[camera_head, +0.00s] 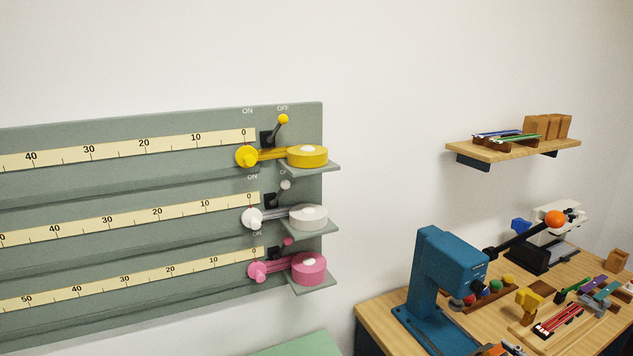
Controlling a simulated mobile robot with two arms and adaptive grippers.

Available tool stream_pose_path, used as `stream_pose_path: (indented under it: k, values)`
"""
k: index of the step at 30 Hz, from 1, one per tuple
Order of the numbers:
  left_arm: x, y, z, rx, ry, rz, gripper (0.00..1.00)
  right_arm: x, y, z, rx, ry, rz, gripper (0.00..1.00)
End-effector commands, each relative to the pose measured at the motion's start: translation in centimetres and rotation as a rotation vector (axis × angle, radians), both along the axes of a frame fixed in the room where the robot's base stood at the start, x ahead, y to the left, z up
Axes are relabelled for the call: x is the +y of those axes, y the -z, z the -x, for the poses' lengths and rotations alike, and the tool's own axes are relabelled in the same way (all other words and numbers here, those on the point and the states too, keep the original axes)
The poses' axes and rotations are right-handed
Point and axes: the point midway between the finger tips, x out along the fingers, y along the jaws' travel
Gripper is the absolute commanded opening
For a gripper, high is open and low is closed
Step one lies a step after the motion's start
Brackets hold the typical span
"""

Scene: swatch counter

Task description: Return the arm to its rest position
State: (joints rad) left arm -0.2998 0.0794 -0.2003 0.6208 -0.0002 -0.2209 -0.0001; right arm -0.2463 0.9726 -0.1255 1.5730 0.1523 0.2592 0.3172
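Neither of my grippers and no part of my arms that I can make out shows in the head view. A grey-green wall panel (120,190) fills the left side, with three ruler strips. Beside the zero ends sit a yellow spool (307,159), a white spool (308,220) and a pink spool (309,270), each on a small shelf. Each row has a round pull knob in the spool's colour by the zero mark. The yellow lever (283,119) leans right, towards the OFF label. The white lever (286,185) and pink lever (288,241) also lean right.
A wooden table (385,312) at the lower right bears a blue press (447,265), a white machine (551,245) with a black lever and orange ball, and several small coloured items. A wall shelf (562,151) holds pens and wooden blocks. A green surface (300,346) shows at the bottom.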

Motion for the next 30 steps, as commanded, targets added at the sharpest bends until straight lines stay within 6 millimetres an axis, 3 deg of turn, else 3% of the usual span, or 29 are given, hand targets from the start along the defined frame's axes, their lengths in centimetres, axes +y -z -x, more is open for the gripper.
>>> stream_pose_path:
  k: [1, 6, 12, 21, 30]
  values:
    - [0.0, 0.0, 0.0, 0.0, 0.0, 0.0, 0.34, 2.1, 2.1, 0.8, 0.052, 0.03, -0.02, 0.39]
    - [-0.1, 0.0, 0.0, -0.001, 0.0, 0.001, 0.34, 7.2, 7.5, 3.9, 0.239, 0.136, -0.034, 0.39]
    - [-0.1, 0.0, 0.0, -0.001, 0.0, 0.001, 0.34, 12.6, 11.4, 9.4, 0.469, 0.238, -0.044, 0.39]
    - [0.0, 0.0, 0.0, -0.001, -0.001, 0.0, 0.34, 18.4, 12.6, 19.2, 0.805, 0.345, -0.057, 0.39]
    - [0.0, 0.0, 0.0, -0.001, -0.001, 0.0, 0.34, 21.0, 11.4, 26.3, 1.025, 0.388, -0.072, 0.39]
